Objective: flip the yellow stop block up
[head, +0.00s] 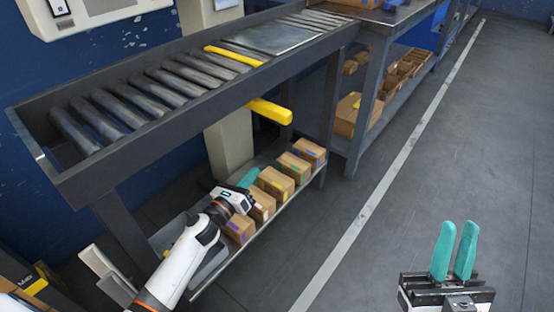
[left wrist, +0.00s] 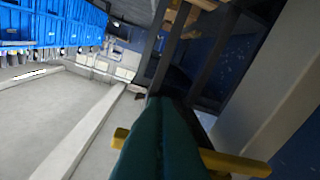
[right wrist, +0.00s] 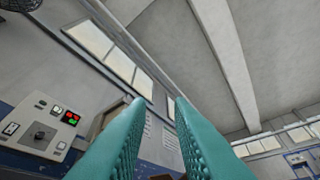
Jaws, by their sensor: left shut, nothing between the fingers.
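A yellow bar (head: 233,56) lies across the rollers of the conveyor, between the bare rollers and a flat metal plate. A second yellow piece (head: 269,110), a thick lever, sticks out sideways below the conveyor's near side rail. I cannot tell which is called the stop block. My left gripper (head: 248,178) is below the lever, near the shelf boxes, shut and empty. In the left wrist view its teal fingers hide the middle of a yellow bar (left wrist: 235,164), apparently the lever; contact cannot be told. My right gripper (head: 454,250) is open and empty over the floor.
The roller conveyor (head: 90,165) stands along the blue wall. Its lower shelf (head: 258,232) holds several cardboard boxes (head: 275,182) close to my left arm. A bench (head: 375,30) with cartons underneath adjoins it. The grey floor at right is clear.

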